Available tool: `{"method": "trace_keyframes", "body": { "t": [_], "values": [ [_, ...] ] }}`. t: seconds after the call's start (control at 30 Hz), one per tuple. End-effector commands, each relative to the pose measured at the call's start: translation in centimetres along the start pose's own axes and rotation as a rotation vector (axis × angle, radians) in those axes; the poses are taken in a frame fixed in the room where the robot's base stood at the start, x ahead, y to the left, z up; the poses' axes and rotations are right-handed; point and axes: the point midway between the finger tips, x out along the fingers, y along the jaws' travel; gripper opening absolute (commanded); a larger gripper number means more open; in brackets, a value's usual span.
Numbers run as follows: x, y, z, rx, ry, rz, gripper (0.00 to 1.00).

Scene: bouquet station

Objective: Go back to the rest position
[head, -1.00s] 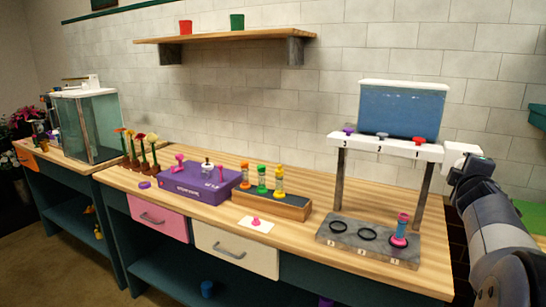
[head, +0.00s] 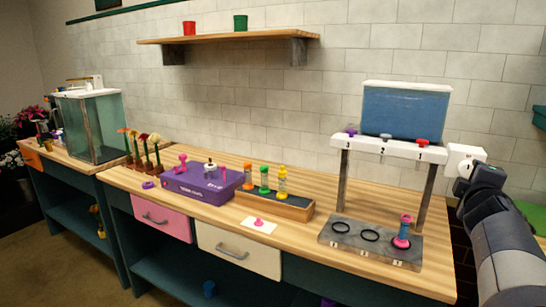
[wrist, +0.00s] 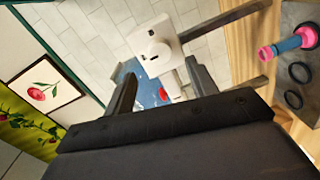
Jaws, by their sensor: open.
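My gripper (wrist: 160,85) is open and empty in the wrist view, its two dark fingers apart. Behind the fingers is the white box (wrist: 152,50) at the right end of the dispenser's white bar; I cannot tell whether they touch it. In the head view my dark arm comes in at the right edge and ends beside that white box (head: 462,160). A blue and pink vial (head: 403,232) stands upright on the grey base at the right-hand spot, apart from my gripper; it also shows in the wrist view (wrist: 288,45).
The dispenser has a blue tank (head: 405,112) and a white bar (head: 385,147) with three knobs. A wooden rack (head: 285,208) holds several coloured vials beside a purple box (head: 195,190). A wall shelf (head: 225,40) holds two cups. The counter's front middle is mostly clear.

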Motion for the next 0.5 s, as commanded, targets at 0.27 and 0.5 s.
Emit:
{"method": "trace_keyframes", "body": {
  "t": [0.27, 0.5],
  "values": [
    [-4.5, 0.2, 0.0, -0.001, -0.001, 0.001, 0.55],
    [-1.9, -0.3, 0.0, 0.000, 0.000, -0.002, 0.55]
  ]
}}
